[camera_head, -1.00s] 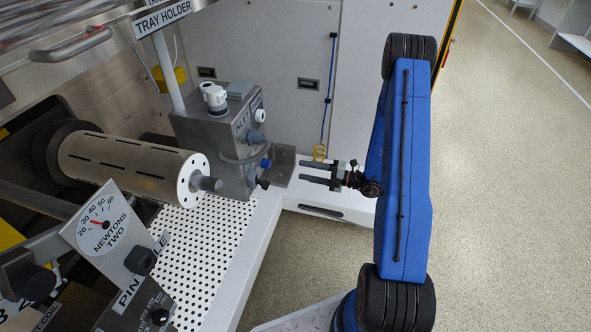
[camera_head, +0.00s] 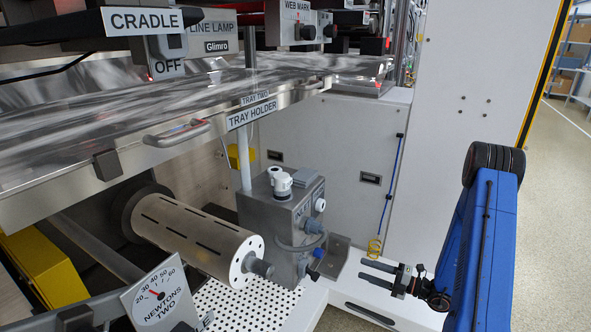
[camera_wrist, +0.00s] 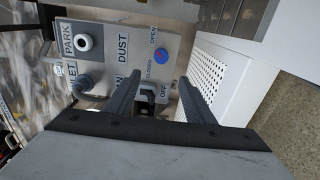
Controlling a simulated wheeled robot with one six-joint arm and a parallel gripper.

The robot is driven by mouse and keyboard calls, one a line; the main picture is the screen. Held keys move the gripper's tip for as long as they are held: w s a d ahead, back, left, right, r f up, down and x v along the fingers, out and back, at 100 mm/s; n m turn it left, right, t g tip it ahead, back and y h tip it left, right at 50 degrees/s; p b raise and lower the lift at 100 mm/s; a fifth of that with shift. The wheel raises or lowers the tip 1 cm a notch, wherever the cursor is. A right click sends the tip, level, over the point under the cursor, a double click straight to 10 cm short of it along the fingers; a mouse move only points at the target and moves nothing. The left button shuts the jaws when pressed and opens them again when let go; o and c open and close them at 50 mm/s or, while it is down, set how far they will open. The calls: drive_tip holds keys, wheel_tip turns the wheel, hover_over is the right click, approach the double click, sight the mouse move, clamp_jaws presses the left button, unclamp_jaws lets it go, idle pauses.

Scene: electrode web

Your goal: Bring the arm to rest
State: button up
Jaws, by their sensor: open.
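My gripper (camera_head: 376,274) is at the lower right of the head view, at the end of my blue arm (camera_head: 484,250). Its two dark fingers point left toward the grey inlet box (camera_head: 290,222) and stand apart with nothing between them. In the wrist view the open fingers (camera_wrist: 160,95) reach toward the labelled face of the same box (camera_wrist: 118,50), with a blue round knob (camera_wrist: 161,56) and a dark switch marked OFF (camera_wrist: 149,98) beyond them. No contact between fingers and box is seen.
A perforated white shelf (camera_head: 222,310) lies under the slotted roller (camera_head: 195,235). A metal tray (camera_head: 110,150) with a handle stands above, near the TRAY HOLDER sign (camera_head: 252,114). A blue hose (camera_head: 393,180) with a yellow coil hangs behind my gripper. Open floor (camera_head: 565,150) is at the right.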

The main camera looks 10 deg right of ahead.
drive_tip(key=s+a+r+n+g+h, duration=0.2)
drive_tip(key=s+a+r+n+g, duration=0.5)
drive_tip(key=r+n, duration=0.35)
drive_tip(key=s+a+r+n+g+h, duration=0.2)
drive_tip(key=s+a+r+n+g, duration=0.4)
drive_tip(key=s+r+n, duration=0.5)
drive_tip(key=s+d+r+n+t+h, duration=0.3)
drive_tip(key=s+r+n+h, duration=0.2)
drive_tip(key=n, duration=0.6)
drive_tip(key=s+d+r+n+t+h, duration=0.3)
drive_tip(key=s+r+n+t+h, duration=0.1)
drive_tip(key=s+n, duration=0.6)
wheel_tip(320, 180, up, 2)
drive_tip(key=shift+s+r+n+h, duration=0.15)
drive_tip(key=shift+s+n+h, duration=0.2)
drive_tip(key=shift+h, duration=0.55)
